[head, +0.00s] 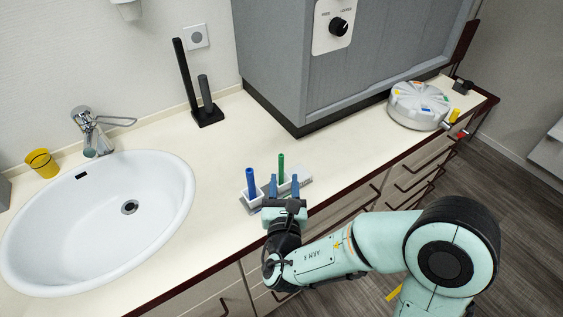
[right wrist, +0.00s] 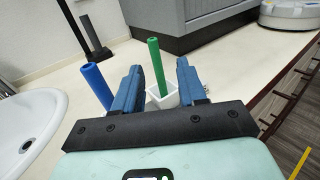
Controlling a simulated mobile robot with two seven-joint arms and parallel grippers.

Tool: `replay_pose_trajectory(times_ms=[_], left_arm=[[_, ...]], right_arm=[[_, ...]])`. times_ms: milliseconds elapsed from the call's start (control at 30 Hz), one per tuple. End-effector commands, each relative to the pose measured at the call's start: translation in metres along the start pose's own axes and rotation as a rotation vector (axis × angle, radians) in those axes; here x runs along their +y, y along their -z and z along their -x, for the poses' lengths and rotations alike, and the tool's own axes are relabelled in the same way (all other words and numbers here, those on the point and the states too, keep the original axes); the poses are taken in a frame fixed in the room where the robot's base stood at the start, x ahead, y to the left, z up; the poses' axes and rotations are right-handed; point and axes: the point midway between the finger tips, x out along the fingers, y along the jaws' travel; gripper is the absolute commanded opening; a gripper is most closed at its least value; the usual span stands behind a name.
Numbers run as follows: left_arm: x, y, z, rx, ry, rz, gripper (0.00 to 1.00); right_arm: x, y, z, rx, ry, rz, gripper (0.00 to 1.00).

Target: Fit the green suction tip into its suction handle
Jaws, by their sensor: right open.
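The green suction tip (head: 281,167) stands upright in a white holder (head: 304,178) on the counter. In the right wrist view the green tip (right wrist: 157,66) rises from a white square cup (right wrist: 163,98) and shows between the blue fingers of my right gripper (right wrist: 156,85). In the head view my right gripper (head: 284,186) is open on the near side of the holder. The fingers appear apart from the tip; the exact depth is unclear. I cannot clearly identify the suction handle; small fittings with yellow and red ends (head: 454,116) show at the counter's right edge. My left gripper is out of view.
A blue tip (head: 250,183) stands left of the green one. The sink (head: 60,225) lies left, with a yellow cup (head: 42,163) behind. A black stand (head: 208,117) and grey cabinet (head: 290,90) are behind. A round white device (head: 418,105) sits right. Counter between is clear.

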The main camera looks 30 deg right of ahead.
Motion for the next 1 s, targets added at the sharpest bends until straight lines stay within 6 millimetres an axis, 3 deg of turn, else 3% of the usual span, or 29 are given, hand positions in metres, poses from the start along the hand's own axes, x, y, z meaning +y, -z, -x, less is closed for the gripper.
replay_pose_trajectory(times_ms=[100,333,600,900,933,1000], left_arm=[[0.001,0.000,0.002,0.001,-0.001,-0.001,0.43],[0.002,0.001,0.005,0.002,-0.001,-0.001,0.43],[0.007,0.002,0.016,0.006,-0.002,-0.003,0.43],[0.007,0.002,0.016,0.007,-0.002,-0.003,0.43],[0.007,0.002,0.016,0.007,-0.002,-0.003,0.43],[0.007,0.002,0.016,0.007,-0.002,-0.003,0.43]], right_arm=[[0.000,0.000,-0.018,0.000,0.002,-0.001,0.41],[0.002,0.001,-0.034,0.001,0.001,0.000,0.41],[0.008,0.002,-0.072,0.000,0.002,0.000,0.41],[0.008,0.003,-0.078,0.001,0.000,-0.001,0.41],[0.008,0.003,-0.078,0.001,0.000,-0.001,0.38],[0.008,0.003,-0.078,0.001,0.000,-0.001,0.15]])
